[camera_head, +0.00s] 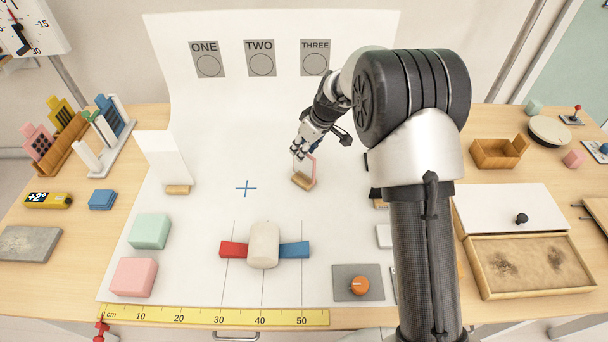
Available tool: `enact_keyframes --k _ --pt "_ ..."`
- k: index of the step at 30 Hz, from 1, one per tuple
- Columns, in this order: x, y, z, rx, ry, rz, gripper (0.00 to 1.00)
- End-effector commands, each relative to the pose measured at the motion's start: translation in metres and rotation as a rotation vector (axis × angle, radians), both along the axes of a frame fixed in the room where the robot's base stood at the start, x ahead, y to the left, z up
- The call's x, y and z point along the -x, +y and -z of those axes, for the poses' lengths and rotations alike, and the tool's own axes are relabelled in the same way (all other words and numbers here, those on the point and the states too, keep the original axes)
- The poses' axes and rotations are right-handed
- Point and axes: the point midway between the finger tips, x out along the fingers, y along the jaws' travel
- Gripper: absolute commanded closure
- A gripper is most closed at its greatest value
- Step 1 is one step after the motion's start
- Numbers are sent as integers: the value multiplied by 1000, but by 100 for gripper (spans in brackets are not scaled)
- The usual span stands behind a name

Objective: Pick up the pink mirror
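The pink mirror (312,172) stands on the white sheet right of the blue cross. It looks like a small upright panel with a pink edge on a wooden foot (303,181). My gripper (302,152) reaches down from the upper right, with its fingertips at the top of the mirror. The fingers overlap the upper part of the mirror and partly hide it. I cannot tell whether they touch it or are closed on it.
A white panel on a wooden foot (177,189) stands to the left. A cream cylinder (263,245) lies in front, between red and blue blocks. A grey plate with an orange knob (359,286) is front right. The sheet around the blue cross (246,188) is clear.

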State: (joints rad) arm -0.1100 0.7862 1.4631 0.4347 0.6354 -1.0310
Motion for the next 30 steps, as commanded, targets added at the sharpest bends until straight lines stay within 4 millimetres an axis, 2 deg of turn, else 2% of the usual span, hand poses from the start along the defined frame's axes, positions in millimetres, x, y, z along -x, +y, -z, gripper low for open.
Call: enact_keyframes --k 1,11,18,30 --pt "-2 2 8 0 0 0 70" --pt "-7 5 28 0 0 1 70" --pt "-16 10 63 0 0 1 70" --pt "-18 12 67 0 -1 1 70"
